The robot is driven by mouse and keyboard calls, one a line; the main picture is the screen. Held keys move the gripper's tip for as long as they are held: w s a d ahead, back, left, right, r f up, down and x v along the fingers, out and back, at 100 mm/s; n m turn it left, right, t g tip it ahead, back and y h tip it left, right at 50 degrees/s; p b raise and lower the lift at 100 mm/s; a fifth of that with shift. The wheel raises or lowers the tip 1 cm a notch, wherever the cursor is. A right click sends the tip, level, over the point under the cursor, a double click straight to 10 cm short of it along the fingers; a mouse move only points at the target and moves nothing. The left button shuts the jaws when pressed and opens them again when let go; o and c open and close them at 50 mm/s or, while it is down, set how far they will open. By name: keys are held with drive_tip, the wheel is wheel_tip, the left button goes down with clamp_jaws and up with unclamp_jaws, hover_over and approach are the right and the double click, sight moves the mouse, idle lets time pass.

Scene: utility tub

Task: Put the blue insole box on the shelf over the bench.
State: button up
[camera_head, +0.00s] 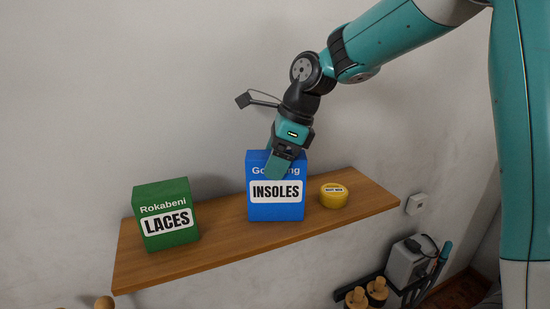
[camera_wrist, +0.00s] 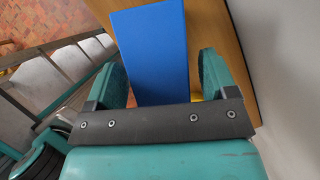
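The blue insole box (camera_head: 276,212) stands upright on the wooden shelf (camera_head: 215,250), its INSOLES label facing out. My gripper (camera_head: 282,165) is over the box's top, one finger in front of its front face. In the wrist view the blue box (camera_wrist: 155,50) lies between the two spread fingers of my gripper (camera_wrist: 160,75). A gap shows on the right finger's side; on the left the finger is very close to the box, and I cannot tell if it touches. The far finger is hidden in the head view.
A green laces box (camera_head: 166,238) stands left of the blue box, and a round yellow tin (camera_head: 334,200) sits close on its right. The wall is right behind the shelf. A wall socket (camera_head: 416,204) and a grey device (camera_head: 408,265) are at the lower right.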

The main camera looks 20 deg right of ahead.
drive_tip(key=v, duration=1.2)
drive_tip(key=s+a+f+n, duration=0.3)
drive_tip(key=s+n, duration=0.4)
drive_tip(key=n, duration=0.3)
drive_tip(key=s+a+f+n+g, duration=0.1)
drive_tip(key=s+a+f+n, duration=0.3)
drive_tip(key=s+n, duration=0.4)
drive_tip(key=s+a+f+n, duration=0.3)
drive_tip(key=s+n, duration=0.5)
drive_tip(key=n, duration=0.3)
drive_tip(key=shift+s+a+f+n+g+p, duration=0.25)
drive_tip(key=shift+a+f+n+g+p, duration=0.1)
drive_tip(key=shift+f, duration=0.4)
